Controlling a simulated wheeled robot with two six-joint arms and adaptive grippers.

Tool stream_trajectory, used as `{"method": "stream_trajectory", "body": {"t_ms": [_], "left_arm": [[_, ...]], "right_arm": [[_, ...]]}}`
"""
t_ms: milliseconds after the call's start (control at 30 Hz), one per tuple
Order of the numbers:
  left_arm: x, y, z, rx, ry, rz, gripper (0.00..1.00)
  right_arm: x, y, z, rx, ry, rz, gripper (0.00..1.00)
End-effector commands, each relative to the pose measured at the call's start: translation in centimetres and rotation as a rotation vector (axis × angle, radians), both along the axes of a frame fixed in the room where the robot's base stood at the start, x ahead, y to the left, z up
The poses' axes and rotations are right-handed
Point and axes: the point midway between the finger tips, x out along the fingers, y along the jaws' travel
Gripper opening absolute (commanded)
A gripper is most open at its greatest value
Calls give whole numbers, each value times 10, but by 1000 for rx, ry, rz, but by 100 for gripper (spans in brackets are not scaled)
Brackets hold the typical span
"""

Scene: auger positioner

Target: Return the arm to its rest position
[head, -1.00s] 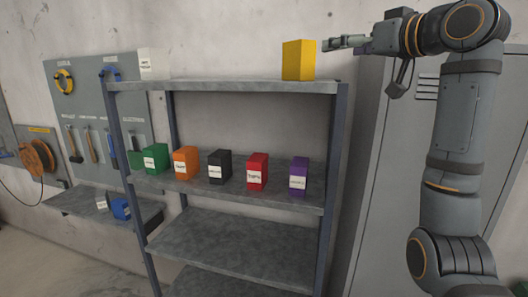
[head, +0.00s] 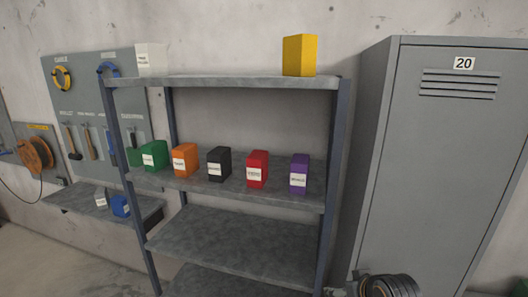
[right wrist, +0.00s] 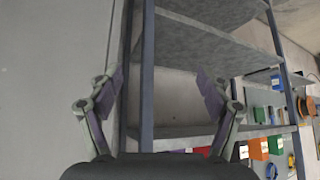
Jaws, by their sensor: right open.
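My right gripper (right wrist: 165,95) shows in the right wrist view with its two fingers spread apart and nothing between them. Beyond the fingers are the shelf unit's posts and boards, seen tilted. In the head view a dark part of my right arm (head: 388,286) shows at the bottom edge, in front of the locker; the gripper itself is outside that view. A yellow box (head: 299,55) stands on the top board of the shelf unit (head: 225,84), near its right end, with no gripper by it. My left gripper is in neither view.
Green, orange, black, red and purple boxes (head: 299,173) stand on the board below. Lower boards are bare. A grey locker (head: 440,150) marked 20 stands at right. A tool board (head: 85,120) hangs at left.

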Motion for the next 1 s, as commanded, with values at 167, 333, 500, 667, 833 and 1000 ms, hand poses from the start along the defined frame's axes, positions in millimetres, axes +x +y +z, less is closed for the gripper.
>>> {"method": "stream_trajectory", "body": {"t_ms": [167,333,500,667,833,1000], "left_arm": [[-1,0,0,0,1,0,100],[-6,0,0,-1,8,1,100],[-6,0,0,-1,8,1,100],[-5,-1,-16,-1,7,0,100],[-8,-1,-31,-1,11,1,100],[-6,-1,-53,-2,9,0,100]], "right_arm": [[-88,-10,-66,-62,159,-38,78],[-154,-18,-96,-107,267,-62,78],[-211,-25,-112,-148,359,-80,78],[-203,-30,-174,-150,382,-87,78],[-198,-36,-250,-149,406,-92,78],[-207,-44,-352,-147,441,-99,78]]}}
